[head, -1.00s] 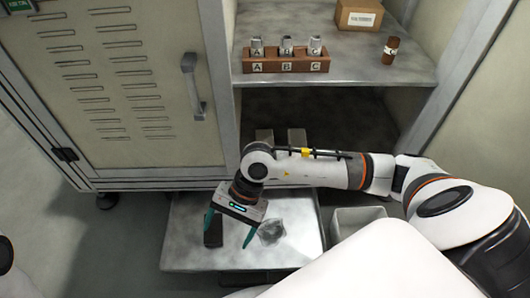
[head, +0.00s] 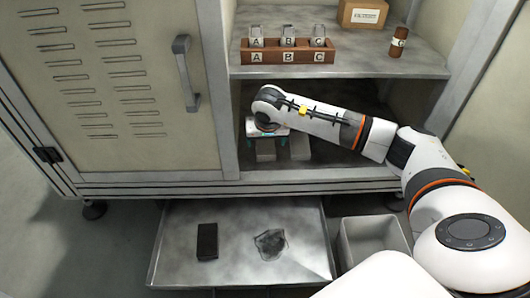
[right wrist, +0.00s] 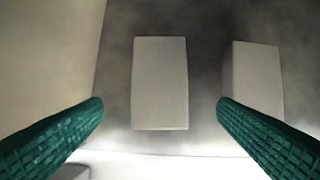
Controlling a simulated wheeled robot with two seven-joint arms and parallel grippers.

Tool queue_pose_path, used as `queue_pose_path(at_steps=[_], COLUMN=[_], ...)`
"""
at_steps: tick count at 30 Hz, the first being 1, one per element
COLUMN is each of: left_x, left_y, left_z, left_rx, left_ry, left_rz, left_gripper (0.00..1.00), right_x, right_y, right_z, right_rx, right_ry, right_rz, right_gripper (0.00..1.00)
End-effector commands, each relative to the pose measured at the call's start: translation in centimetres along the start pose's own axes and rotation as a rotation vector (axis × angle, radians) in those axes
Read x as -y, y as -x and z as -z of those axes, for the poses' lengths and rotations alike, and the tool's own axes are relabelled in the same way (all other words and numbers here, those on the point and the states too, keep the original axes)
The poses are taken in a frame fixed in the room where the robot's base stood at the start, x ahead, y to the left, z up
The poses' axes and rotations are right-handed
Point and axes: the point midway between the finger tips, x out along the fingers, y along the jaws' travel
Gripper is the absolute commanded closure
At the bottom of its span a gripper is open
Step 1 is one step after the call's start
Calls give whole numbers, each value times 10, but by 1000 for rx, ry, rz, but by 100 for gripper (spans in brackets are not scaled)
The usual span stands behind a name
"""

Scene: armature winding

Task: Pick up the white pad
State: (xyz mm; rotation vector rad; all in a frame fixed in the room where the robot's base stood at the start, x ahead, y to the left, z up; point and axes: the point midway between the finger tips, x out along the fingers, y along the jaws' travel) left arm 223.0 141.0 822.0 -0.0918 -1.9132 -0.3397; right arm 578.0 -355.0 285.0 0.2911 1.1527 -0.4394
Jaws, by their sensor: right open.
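Two pale, off-white blocks lie on the cabinet's lower shelf: a left block (head: 265,155) and a right block (head: 300,148). I cannot tell from colour which one is the white pad. My right gripper (head: 267,138) is inside the lower compartment, over the left block and partly hiding it. In the right wrist view the left block (right wrist: 160,85) shows between the two green fingers, apart from both. The right block (right wrist: 256,78) shows beyond the right finger. The right gripper is open and empty. My left gripper is not in view.
The upper shelf (head: 350,62) is just above my right arm and holds a brown rack (head: 288,57) marked A, B, C, a box (head: 363,13) and a brown bottle (head: 398,41). Below are a metal tray (head: 180,265) with a black block (head: 207,241) and dark scrap (head: 270,244), and a bin (head: 373,241).

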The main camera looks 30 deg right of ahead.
Motion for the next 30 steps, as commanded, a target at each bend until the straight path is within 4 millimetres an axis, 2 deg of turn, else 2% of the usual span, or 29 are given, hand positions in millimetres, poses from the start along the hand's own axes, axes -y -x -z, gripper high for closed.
queue_pose_path(at_steps=[6, 12, 15, 26, 30], left_x=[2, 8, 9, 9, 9], left_y=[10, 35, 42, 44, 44], left_z=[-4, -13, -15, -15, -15], left_rx=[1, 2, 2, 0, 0], left_ry=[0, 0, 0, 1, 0], left_rz=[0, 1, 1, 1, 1], left_gripper=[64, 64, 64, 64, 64], right_x=[0, 0, -1, 0, 0], right_y=[-8, -42, -52, -55, -55], right_z=[-14, -12, -13, -15, -14], right_rx=[1, -2, -1, 0, -1], right_ry=[-4, -2, -2, 0, 0], right_rz=[-2, -2, -3, -2, -2], right_gripper=[18, 18, 18, 18, 41])
